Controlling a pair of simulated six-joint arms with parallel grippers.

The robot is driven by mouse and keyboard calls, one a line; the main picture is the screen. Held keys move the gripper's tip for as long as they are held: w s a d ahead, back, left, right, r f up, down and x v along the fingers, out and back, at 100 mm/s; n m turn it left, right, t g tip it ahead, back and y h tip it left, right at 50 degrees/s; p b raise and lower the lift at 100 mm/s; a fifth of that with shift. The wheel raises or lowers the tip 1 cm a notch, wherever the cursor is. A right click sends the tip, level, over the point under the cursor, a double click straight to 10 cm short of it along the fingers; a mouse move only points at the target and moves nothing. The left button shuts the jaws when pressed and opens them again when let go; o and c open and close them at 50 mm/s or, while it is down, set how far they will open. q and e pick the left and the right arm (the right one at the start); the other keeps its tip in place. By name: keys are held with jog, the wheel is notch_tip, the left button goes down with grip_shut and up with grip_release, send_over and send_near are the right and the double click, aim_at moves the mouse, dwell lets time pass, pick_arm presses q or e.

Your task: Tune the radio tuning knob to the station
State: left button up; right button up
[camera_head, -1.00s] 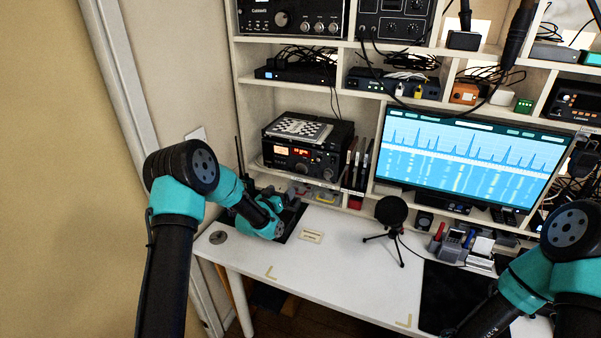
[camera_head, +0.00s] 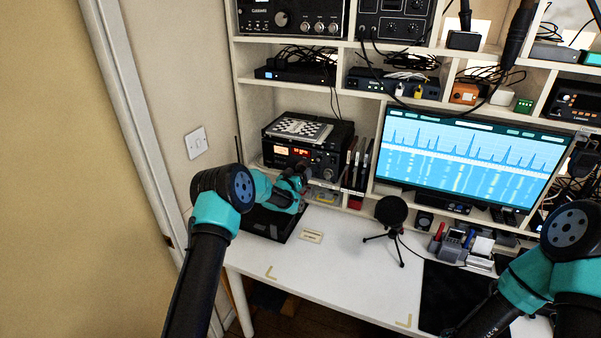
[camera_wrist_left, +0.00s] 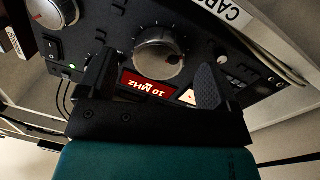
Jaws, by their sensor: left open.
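The black radio (camera_head: 285,152) sits in a shelf cubby at the left, with a lit display on its front. In the left wrist view its front appears upside down, with a large silver tuning knob (camera_wrist_left: 158,52) beside a red lit display (camera_wrist_left: 148,86) reading "10 MHz". My left gripper (camera_head: 303,172) is at the radio's lower front. In its wrist view the gripper (camera_wrist_left: 156,62) is open, one finger on each side of the knob. I see gaps at both sides and cannot tell the depth. My right gripper is out of view.
A microphone on a tripod (camera_head: 391,212) and a monitor (camera_head: 470,155) are further right.

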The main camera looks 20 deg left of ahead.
pick_arm(q)
jog(key=shift+x, duration=1)
jog(key=c, duration=0.9)
